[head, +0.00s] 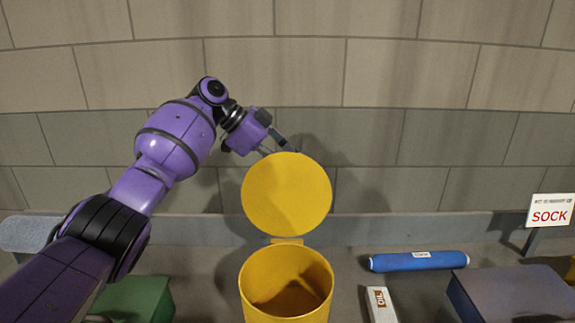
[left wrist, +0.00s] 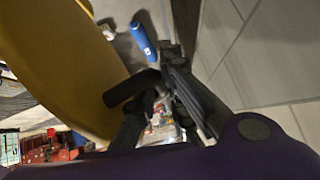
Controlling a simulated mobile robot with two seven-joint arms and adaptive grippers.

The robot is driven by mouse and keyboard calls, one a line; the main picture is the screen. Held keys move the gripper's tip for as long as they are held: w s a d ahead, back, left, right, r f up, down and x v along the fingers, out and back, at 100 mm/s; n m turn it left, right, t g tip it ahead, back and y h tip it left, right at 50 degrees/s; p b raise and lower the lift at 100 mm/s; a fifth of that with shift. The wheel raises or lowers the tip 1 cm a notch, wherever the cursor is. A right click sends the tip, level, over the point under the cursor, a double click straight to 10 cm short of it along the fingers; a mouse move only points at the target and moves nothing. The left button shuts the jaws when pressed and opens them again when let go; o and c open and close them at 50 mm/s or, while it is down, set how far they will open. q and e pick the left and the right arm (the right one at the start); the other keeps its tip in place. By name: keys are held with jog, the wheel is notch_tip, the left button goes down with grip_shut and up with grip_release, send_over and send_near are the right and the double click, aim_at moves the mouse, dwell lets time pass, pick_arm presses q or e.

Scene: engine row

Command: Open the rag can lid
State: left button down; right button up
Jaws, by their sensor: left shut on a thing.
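The yellow rag can (head: 287,312) stands at the bottom middle of the head view, its mouth open and its inside showing. Its round yellow lid (head: 287,195) stands about upright above the back rim, joined by a hinge (head: 287,241). My left gripper (head: 284,147) is at the lid's top edge, partly hidden behind it. In the left wrist view the lid (left wrist: 70,60) fills the left side, and the fingers (left wrist: 165,105) are shut on a dark handle (left wrist: 134,87) beside it. My right gripper is in neither view.
A blue sock roll (head: 418,261) and a white oil box (head: 380,304) lie to the can's right. A dark box (head: 515,293) and a SOCK sign (head: 550,211) are farther right. A green box (head: 137,298) stands left. A block wall (head: 400,80) rises behind.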

pick_arm(q)
jog(key=c, duration=2.1)
grip_release()
jog(key=v, duration=1.2)
jog(key=shift+s, duration=0.1)
jog(key=shift+f, duration=0.1)
